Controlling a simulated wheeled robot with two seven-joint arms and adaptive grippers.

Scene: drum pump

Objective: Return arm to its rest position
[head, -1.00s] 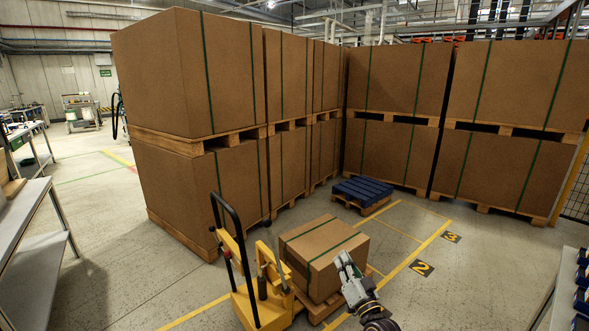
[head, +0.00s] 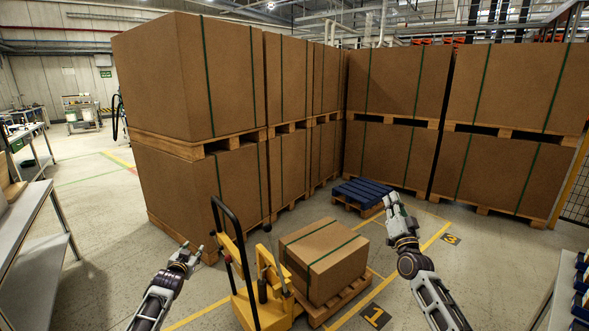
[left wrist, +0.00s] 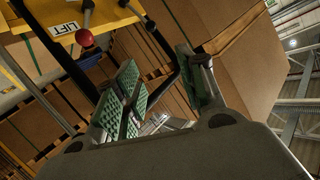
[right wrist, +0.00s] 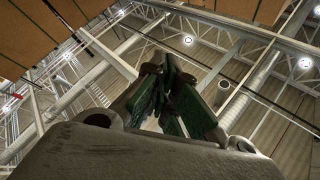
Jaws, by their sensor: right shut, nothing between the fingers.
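My left gripper (head: 187,251) is raised at the lower left in the head view, just left of the yellow pallet truck (head: 264,290). Its green-padded fingers are apart and empty in the left wrist view (left wrist: 165,85). My right gripper (head: 391,201) points up and away at the right, right of the strapped carton and clear of it. Its green pads meet with nothing between them in the right wrist view (right wrist: 166,90). The truck's black handle (head: 231,240) stands upright. A LIFT label (left wrist: 70,25) and red knob (left wrist: 84,38) show close by in the left wrist view.
A strapped carton (head: 322,255) sits on a wooden pallet (head: 338,304) beside the truck. A blue-topped pallet (head: 361,191) lies behind. Tall stacked cartons (head: 185,80) close off the back. Grey tables (head: 30,235) stand at left.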

